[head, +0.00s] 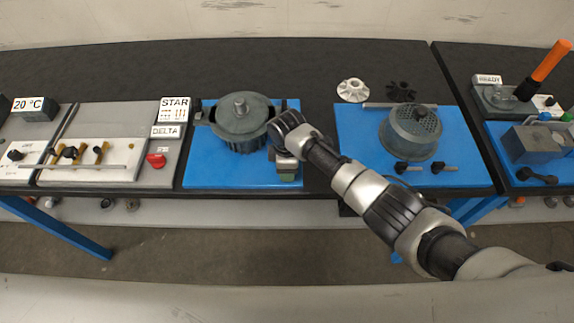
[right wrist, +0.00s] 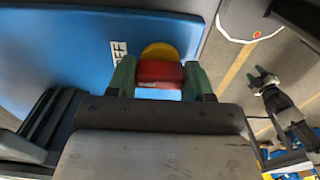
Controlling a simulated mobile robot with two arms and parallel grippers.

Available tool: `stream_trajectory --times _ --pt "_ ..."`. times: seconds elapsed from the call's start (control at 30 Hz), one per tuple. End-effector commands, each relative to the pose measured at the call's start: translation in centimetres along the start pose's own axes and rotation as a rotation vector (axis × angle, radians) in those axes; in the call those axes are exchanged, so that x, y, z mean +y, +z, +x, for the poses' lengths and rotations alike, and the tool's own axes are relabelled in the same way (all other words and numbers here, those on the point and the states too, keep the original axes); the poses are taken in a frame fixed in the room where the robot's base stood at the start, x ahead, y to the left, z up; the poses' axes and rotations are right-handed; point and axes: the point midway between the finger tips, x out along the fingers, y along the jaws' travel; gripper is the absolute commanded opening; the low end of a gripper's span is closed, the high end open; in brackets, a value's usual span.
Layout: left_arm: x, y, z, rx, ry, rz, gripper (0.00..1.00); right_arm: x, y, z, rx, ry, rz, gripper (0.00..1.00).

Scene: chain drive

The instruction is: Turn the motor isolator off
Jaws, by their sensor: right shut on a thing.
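The motor isolator shows in the right wrist view as a red handle (right wrist: 160,73) on a round yellow plate (right wrist: 159,50). A white label reading OFF (right wrist: 119,51) is on the blue board beside it. My right gripper (right wrist: 160,80) has its two dark green fingers on either side of the red handle and is shut on it. In the head view my right gripper (head: 286,168) is at the right front of the blue board with the motor, and it hides the isolator.
The grey finned motor (head: 240,122) stands just left of my right gripper on the blue board (head: 215,172). A second blue board (head: 365,150) with a perforated grey cover (head: 411,133) lies to the right, under my right arm. A red button (head: 156,160) is further left.

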Motion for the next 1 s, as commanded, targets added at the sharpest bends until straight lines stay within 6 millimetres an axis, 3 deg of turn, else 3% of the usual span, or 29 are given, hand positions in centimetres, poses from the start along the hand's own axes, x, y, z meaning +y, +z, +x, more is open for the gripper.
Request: stream_trajectory --times 0.37,0.4,0.57,0.87,1.0 --pt "0.0 0.0 0.0 0.000 0.000 0.000 0.43 0.1 -0.1 -0.2 0.003 0.003 -0.008 0.27" --pt "0.0 0.0 0.0 0.000 0.000 0.000 0.43 0.1 -0.1 -0.2 0.003 0.003 -0.008 0.54" --pt "0.0 0.0 0.0 0.000 0.000 0.000 0.43 0.1 -0.1 -0.1 0.002 0.002 -0.007 0.77" --pt "0.0 0.0 0.0 0.000 0.000 0.000 0.43 0.0 0.0 -0.3 0.001 0.002 -0.005 0.77" --pt "0.0 0.0 0.1 0.000 0.000 0.000 0.43 0.1 -0.1 -1.8 0.003 0.003 -0.005 0.77"
